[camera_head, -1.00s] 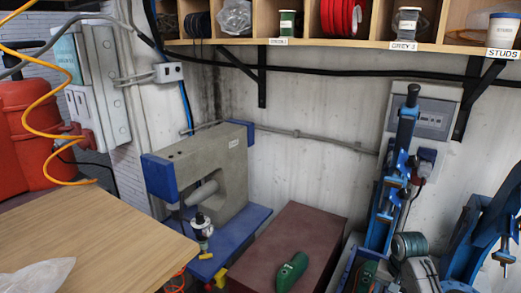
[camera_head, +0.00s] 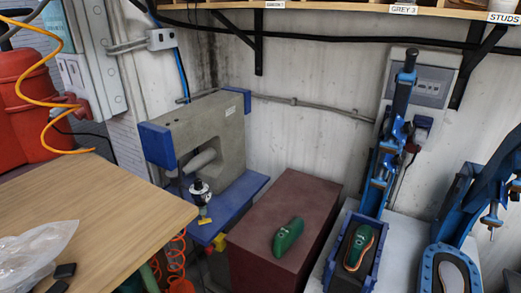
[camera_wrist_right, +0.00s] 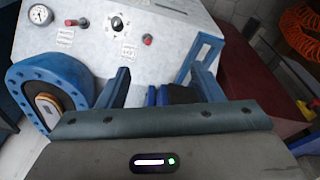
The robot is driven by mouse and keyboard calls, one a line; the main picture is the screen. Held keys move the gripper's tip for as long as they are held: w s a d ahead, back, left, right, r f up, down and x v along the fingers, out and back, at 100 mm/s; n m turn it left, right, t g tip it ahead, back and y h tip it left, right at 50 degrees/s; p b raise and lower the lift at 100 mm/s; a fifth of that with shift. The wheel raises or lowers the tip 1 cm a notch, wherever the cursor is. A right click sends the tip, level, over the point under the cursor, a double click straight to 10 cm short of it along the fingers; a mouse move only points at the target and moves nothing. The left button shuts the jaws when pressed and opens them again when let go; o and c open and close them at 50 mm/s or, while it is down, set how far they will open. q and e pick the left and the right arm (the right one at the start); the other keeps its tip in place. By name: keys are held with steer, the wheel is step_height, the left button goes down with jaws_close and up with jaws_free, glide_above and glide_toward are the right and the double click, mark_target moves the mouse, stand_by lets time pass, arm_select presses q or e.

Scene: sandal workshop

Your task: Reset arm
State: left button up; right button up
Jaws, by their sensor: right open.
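In the right wrist view my right gripper (camera_wrist_right: 160,68) is open and empty, its two dark blue-grey fingers spread in front of a white machine panel (camera_wrist_right: 165,35). Neither gripper shows in the head view. A green shoe form (camera_head: 288,236) lies on top of a dark red box (camera_head: 262,220). A second green form with an orange edge (camera_head: 358,247) sits in a blue tray-like press bed (camera_head: 331,262) to its right.
A wooden table (camera_head: 120,215) with a clear plastic bag (camera_head: 35,250) is at left. A grey and blue press (camera_head: 215,130) stands behind. Blue press arms (camera_head: 385,160) rise at right. An orange hose (camera_wrist_right: 300,25) and a blue round bed (camera_wrist_right: 40,95) flank the right gripper.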

steer(key=s+a+r+n+t, duration=0.1)
steer(key=s+r, duration=0.1)
steer(key=s, duration=0.5)
steer(key=s+a+r+n+t, duration=0.1)
steer(key=s+a+r+n, duration=0.1)
steer(key=s, duration=0.4)
steer(key=s+d+f+g+b, duration=0.15)
steer(key=f+b, duration=0.25)
steer(key=f, duration=1.6)
steer(key=d+f+b, duration=0.2)
steer(key=f+b, duration=0.2)
steer(key=f, duration=1.6)
arm_select(q)
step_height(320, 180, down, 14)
steer(key=b, duration=0.6)
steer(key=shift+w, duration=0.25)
arm_select(e)
steer(key=s+f, duration=0.9)
steer(key=f, duration=0.2)
steer(key=s+f+g, duration=0.1)
steer(key=s+f, duration=0.8)
steer(key=f, duration=0.3)
steer(key=shift+s+d+f+m, duration=0.15)
steer(key=shift+d+f+m, duration=0.05)
steer(key=shift+d+m, duration=0.15)
